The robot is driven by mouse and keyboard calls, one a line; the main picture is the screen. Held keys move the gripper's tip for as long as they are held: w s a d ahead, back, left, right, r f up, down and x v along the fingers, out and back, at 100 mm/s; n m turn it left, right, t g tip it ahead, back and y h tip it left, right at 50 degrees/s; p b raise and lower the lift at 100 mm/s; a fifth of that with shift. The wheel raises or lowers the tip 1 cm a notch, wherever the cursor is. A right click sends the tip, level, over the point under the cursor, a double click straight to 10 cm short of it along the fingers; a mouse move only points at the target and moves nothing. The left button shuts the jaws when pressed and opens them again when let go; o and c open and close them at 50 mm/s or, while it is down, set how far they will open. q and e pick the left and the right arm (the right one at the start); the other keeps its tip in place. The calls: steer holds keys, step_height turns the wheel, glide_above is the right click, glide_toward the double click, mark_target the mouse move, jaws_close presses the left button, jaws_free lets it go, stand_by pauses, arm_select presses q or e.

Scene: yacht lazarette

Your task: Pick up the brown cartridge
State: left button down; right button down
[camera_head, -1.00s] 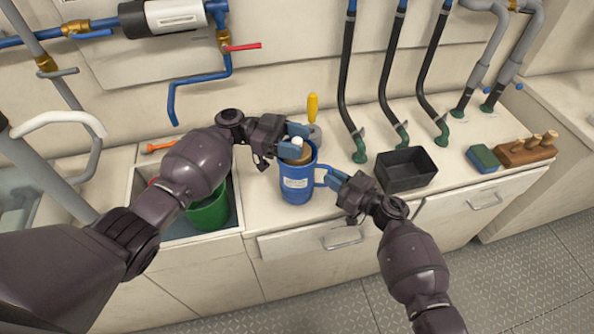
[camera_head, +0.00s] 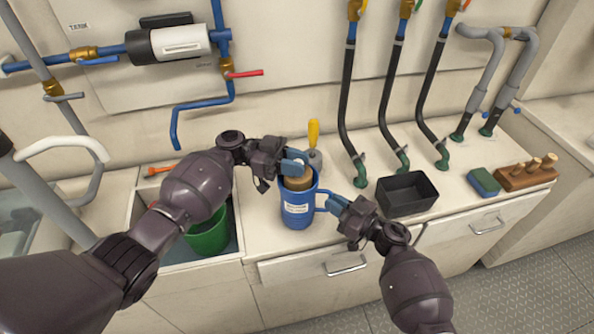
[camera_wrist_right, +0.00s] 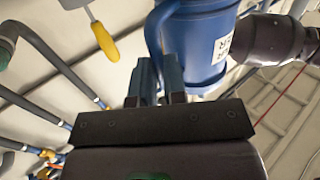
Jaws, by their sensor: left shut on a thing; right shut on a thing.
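The brown cartridge (camera_head: 297,183) stands upright in the mouth of the blue canister (camera_head: 297,212), its upper part above the rim and its lower part hidden inside. My left gripper (camera_head: 295,162) is shut on the cartridge's pale top. The blue canister, with a white label and a side handle, stands on the counter. My right gripper (camera_head: 336,203) is shut on the canister's handle (camera_head: 323,197). The right wrist view shows the canister (camera_wrist_right: 205,50) and its handle (camera_wrist_right: 154,34) between the fingers.
A yellow-handled tool (camera_head: 313,134) stands behind the canister. An open black bin (camera_head: 407,194) is to the right, with a blue-green sponge (camera_head: 483,182) and a wooden block with pegs (camera_head: 527,177) beyond. A green bucket (camera_head: 208,237) sits in the left recess. Hoses rise behind.

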arm_select(q)
step_height(320, 180, up, 27)
stand_by(0.5)
arm_select(e)
steer(key=c, duration=1.1)
jaws_free()
steer(key=shift+d, duration=0.1)
